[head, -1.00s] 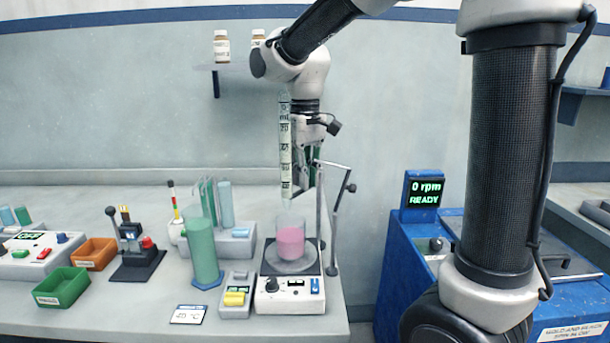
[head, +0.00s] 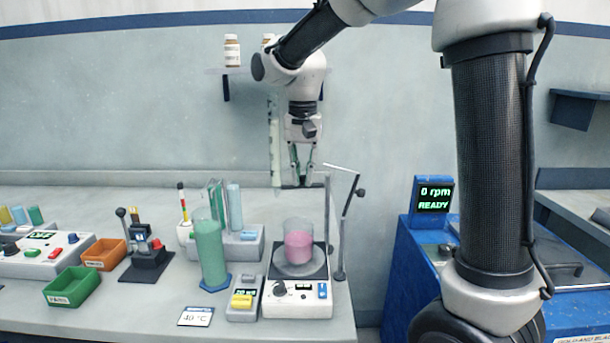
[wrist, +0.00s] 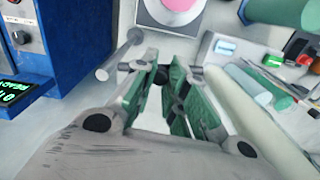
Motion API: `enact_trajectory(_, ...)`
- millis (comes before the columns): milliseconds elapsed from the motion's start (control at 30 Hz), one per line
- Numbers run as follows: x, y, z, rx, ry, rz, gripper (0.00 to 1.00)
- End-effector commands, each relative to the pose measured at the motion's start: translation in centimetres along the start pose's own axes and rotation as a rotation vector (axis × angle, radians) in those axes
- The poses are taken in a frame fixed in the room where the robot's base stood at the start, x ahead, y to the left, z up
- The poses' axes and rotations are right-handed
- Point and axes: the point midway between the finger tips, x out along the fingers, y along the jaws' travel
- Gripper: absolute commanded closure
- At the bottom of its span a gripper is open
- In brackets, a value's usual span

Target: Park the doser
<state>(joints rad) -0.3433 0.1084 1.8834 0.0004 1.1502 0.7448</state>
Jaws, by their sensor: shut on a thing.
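The doser is a long pale-green upright tube (head: 275,140) in the head view, just left of my gripper (head: 301,183). It hangs above the bench, at the left of the beaker (head: 299,243) of pink liquid. In the wrist view the tube (wrist: 258,125) slants along the right side of my gripper (wrist: 163,75). My gripper points down, its green-padded fingers close together on the doser's dark crosspiece (head: 298,187). The exact grip is partly hidden. The beaker stands on a white hotplate (head: 298,304), clear of the tube.
Thin rods with clamps (head: 346,215) stand just right of the beaker, close to my gripper. A green cylinder (head: 210,250) and a tube rack (head: 245,248) stand left of the hotplate. A blue machine (head: 400,250) reading READY is at right. A shelf (head: 237,70) is above.

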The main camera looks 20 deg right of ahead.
Motion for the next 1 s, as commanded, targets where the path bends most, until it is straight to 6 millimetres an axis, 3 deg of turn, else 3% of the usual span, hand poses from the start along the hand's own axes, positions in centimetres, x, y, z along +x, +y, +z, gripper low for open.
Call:
enact_trajectory(400, -0.1, -0.2, -1.4, 0.206, 0.003, -0.002, 1.00)
enact_trajectory(1000, -0.1, -0.2, -1.7, 0.243, 0.006, -0.003, 1.00)
